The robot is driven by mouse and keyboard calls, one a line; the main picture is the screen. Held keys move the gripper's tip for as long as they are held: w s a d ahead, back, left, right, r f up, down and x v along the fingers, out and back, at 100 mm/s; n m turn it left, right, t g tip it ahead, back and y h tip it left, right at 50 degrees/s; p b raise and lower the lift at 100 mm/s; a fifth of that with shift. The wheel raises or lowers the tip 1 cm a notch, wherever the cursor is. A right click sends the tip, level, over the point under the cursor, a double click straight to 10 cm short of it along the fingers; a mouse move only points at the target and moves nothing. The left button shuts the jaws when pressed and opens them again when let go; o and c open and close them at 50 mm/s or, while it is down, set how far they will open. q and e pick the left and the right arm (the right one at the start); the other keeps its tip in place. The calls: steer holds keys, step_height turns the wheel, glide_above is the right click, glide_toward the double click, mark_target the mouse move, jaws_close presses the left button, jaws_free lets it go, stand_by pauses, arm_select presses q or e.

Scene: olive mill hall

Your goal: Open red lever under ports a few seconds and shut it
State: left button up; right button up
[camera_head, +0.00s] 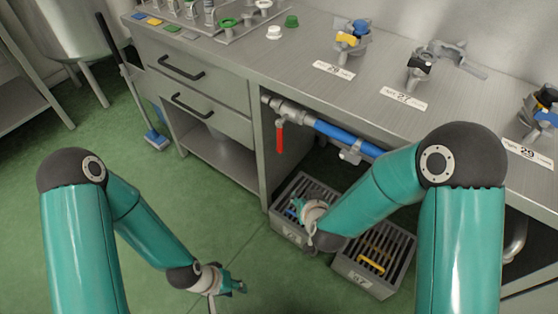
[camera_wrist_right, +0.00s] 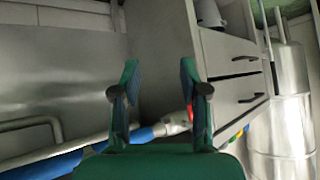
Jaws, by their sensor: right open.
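The red lever (camera_head: 280,137) hangs straight down from a metal valve (camera_head: 284,110) at the left end of a blue pipe (camera_head: 335,135), under the counter. In the right wrist view, a small part of the red lever (camera_wrist_right: 190,113) shows by the right-hand finger, which partly hides it. My right gripper (camera_wrist_right: 159,78) is open, with nothing between its fingers. In the head view it (camera_head: 299,208) is over the left grated bin, below the lever and apart from it. My left gripper (camera_head: 238,286) is low over the green floor; its opening is unclear.
Ports with number labels (camera_head: 403,98) stand on the counter (camera_head: 300,58). Two grey grated bins, left (camera_head: 280,226) and right (camera_head: 362,287), are below the pipe; a yellow piece (camera_head: 371,264) is on the right one. The drawer cabinet (camera_head: 262,160) stands left of the lever.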

steer(key=w+a+t+h+b, duration=0.1)
steer(key=w+a+t+b, duration=0.35)
steer(key=b, duration=0.55)
steer(key=m+t+h+b, duration=0.1)
steer(key=t+h+b, duration=0.25)
steer(key=b, duration=0.75)
glide_toward(279, 141)
steer(key=shift+y, duration=0.35)
steer(key=w+p, duration=0.1)
steer(key=w, duration=0.2)
steer(key=w+d+p, duration=0.1)
steer(key=w, duration=0.3)
steer(key=w+d+p, duration=0.1)
steer(key=w, duration=0.2)
steer(key=shift+w, duration=0.35)
arm_select(q)
step_height(279, 141, down, 21)
arm_select(e)
steer(key=shift+a, duration=0.1)
jaws_close()
